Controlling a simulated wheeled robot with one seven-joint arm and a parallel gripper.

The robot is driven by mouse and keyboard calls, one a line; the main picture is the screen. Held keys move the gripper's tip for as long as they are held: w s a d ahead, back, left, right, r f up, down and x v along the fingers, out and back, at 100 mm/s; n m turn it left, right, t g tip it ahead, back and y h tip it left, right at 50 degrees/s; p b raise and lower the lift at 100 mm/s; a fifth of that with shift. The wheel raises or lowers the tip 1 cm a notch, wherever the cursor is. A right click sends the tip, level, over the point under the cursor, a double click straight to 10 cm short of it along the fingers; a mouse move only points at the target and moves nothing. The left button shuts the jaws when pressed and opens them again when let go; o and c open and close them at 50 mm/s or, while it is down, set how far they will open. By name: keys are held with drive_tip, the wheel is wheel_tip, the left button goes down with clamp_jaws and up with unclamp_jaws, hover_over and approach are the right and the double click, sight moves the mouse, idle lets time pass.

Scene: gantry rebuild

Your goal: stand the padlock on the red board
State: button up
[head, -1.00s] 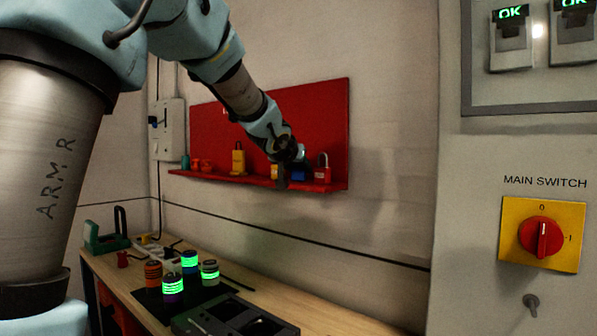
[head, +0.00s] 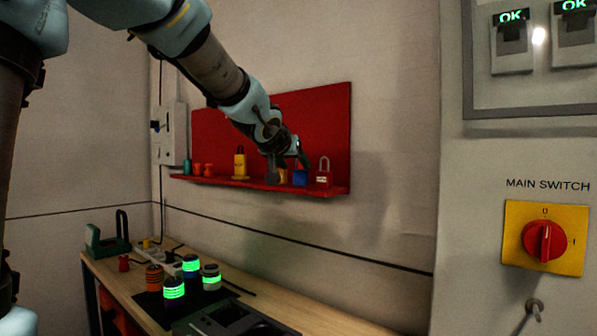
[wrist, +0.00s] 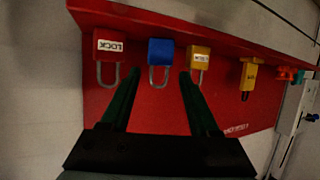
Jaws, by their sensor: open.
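The red board (head: 325,125) is fixed to the wall and has a red ledge (head: 215,182) along its bottom. A blue padlock (head: 300,178) stands on the ledge between a red padlock (head: 323,180) and a yellow padlock (head: 283,176). The wrist view shows the board upside down, with the blue padlock (wrist: 160,52) body against the ledge and its shackle pointing towards my gripper. My gripper (wrist: 161,76) is open, its two fingers on either side of the blue padlock's shackle, with a gap visible on each side. In the head view, my gripper (head: 288,170) partly hides the yellow padlock.
A taller yellow item (head: 240,163) and small red-orange pieces (head: 203,169) stand farther left on the ledge. A workbench (head: 125,285) below holds several banded jars and a dark tray. A grey cabinet with a main switch (head: 544,240) is at right.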

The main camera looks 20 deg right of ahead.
drive_tip(key=v, duration=0.5)
drive_tip(key=w+a+f+n+g+y, duration=0.1)
drive_tip(key=a+f+n+g+y, duration=0.4)
drive_tip(key=a+f, duration=1.35)
drive_tip(key=s+a+f+n+g+y, duration=0.1)
drive_tip(key=s+a+f+g+y, duration=0.2)
drive_tip(key=s+a+f, duration=1)
wheel_tip(320, 180, down, 2)
drive_tip(key=shift+s+a+f+n+g+y, duration=0.2)
drive_tip(key=shift+s+a+n+g+y, duration=0.15)
drive_tip(key=shift+a, duration=0.4)
